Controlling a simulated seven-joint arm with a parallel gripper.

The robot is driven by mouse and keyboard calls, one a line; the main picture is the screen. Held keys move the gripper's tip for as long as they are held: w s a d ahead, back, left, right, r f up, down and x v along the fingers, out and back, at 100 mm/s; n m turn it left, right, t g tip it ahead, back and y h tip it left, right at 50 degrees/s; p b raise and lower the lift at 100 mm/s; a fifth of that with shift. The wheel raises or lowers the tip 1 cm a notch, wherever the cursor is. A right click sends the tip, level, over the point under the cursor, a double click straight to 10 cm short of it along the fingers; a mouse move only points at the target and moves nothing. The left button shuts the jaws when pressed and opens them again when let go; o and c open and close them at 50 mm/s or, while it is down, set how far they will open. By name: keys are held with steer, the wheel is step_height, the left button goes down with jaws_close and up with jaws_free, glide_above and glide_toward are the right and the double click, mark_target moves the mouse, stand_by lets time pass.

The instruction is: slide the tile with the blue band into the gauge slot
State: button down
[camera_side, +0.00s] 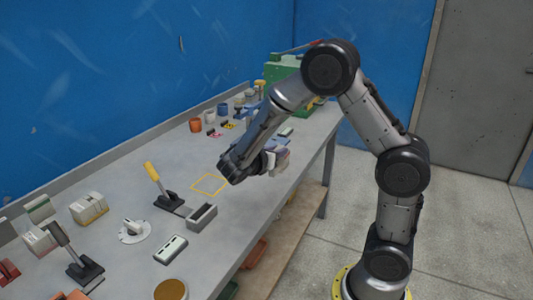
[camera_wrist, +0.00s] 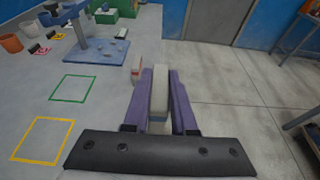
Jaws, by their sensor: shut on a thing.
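My gripper (camera_wrist: 159,82) has purple fingers shut on a pale tile, the tile with the blue band (camera_wrist: 159,98). The tile stands on edge between the fingers, and its blue-grey band shows low down near the palm. In the side view my gripper (camera_side: 276,158) is at the table's right edge, and the tile is too small and covered to make out well. A grey block with an open slot-like top (camera_side: 201,216) stands nearer on the table; I cannot tell whether it is the gauge slot.
A pale piece with a red mark (camera_wrist: 137,70) is just beyond the left finger. A blue stand (camera_wrist: 95,48) is farther back. Yellow (camera_wrist: 42,139) and green (camera_wrist: 73,88) outlines on the table are empty. A black lever with yellow handle (camera_side: 167,200) stands near the grey block.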

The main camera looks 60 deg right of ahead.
steer(key=w+a+r+m+g, duration=0.1)
steer(key=w+a+r, duration=0.3)
steer(key=w+a, duration=0.2)
steer(key=w+a+f+n+t, duration=0.1)
steer(key=w+a+f, duration=0.4)
steer(key=w+a, duration=0.4)
steer(key=shift+a, duration=1.15)
steer(key=shift+f, duration=2.9)
steer(key=shift+f, duration=2.3)
